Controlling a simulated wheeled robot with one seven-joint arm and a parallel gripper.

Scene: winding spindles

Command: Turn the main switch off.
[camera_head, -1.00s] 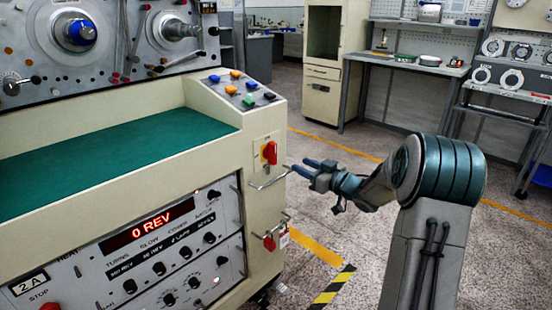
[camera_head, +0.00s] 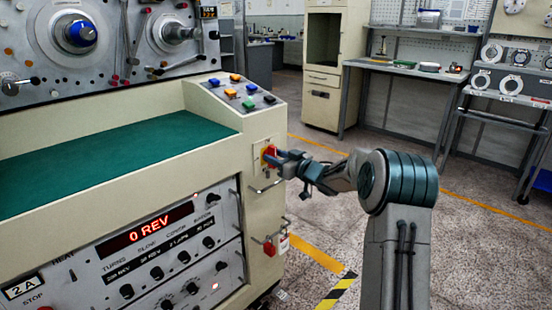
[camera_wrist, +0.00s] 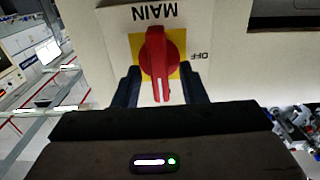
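The red main switch handle (camera_wrist: 159,55) sits on a yellow plate (camera_wrist: 178,74) on the machine's end panel. In the wrist view the labels MAIN and OFF appear upside down, with OFF to the right of the plate. The handle's narrow end points down the picture. My gripper (camera_wrist: 161,84) is open, with one dark finger on each side of the handle's narrow end and gaps visible on both sides. In the head view my gripper (camera_head: 274,158) is at the switch (camera_head: 266,152) and hides much of it.
A metal bar handle (camera_head: 266,188) is just below the switch. A red knob (camera_head: 269,247) is lower on the panel. Coloured buttons (camera_head: 240,92) are above. The display (camera_head: 148,228) reads 0 REV. Open floor lies to the right.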

